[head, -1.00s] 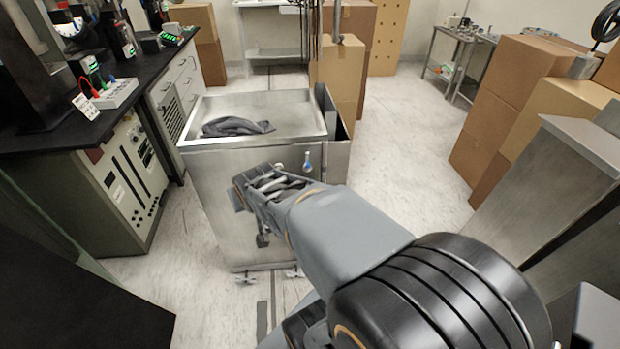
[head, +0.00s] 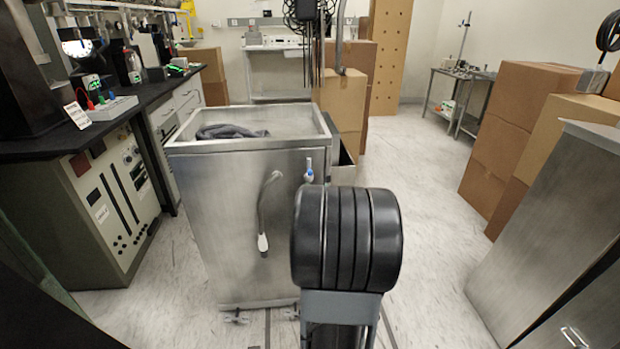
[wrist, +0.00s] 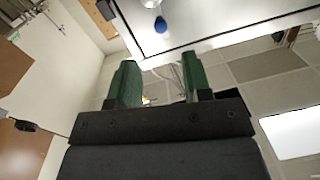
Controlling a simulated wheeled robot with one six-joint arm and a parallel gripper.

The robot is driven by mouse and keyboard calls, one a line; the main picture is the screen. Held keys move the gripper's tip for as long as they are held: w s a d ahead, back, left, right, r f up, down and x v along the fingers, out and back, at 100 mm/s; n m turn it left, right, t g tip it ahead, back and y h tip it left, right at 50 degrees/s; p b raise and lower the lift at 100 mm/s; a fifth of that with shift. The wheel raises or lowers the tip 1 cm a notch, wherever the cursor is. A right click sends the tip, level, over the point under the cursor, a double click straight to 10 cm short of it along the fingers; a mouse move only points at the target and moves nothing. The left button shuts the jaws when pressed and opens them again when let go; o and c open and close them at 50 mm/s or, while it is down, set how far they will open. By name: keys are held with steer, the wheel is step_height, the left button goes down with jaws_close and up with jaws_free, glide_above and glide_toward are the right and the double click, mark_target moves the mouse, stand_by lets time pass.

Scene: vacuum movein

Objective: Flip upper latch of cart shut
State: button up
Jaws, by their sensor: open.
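The metal cart (head: 215,200) stands ahead, its flat front panel facing me. A small blue-tipped piece (head: 309,171), which looks like the upper latch, sits near the panel's top right corner. A curved lever (head: 264,215) with a pale end hangs lower, left of it. My gripper is hidden in the head view behind my black arm joint. In the wrist view my gripper (wrist: 160,62) has its two green fingers apart, with nothing clearly held. A blue knob (wrist: 159,24) on a pale panel shows just beyond the fingertips; contact is not visible.
A dark cloth lies in the cart's top tray (head: 180,148). A black-topped bench (head: 60,140) with instruments runs along the left. Cardboard boxes (head: 500,140) and a metal cabinet (head: 540,230) stand at right. Floor (head: 430,190) between the cart and the boxes is clear.

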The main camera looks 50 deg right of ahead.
mark_target(311, 174)
steer(key=b+x, duration=0.1)
steer(key=x, duration=0.8)
steer(key=shift+w+d, duration=0.15)
steer(key=shift+w, duration=0.1)
jaws_close()
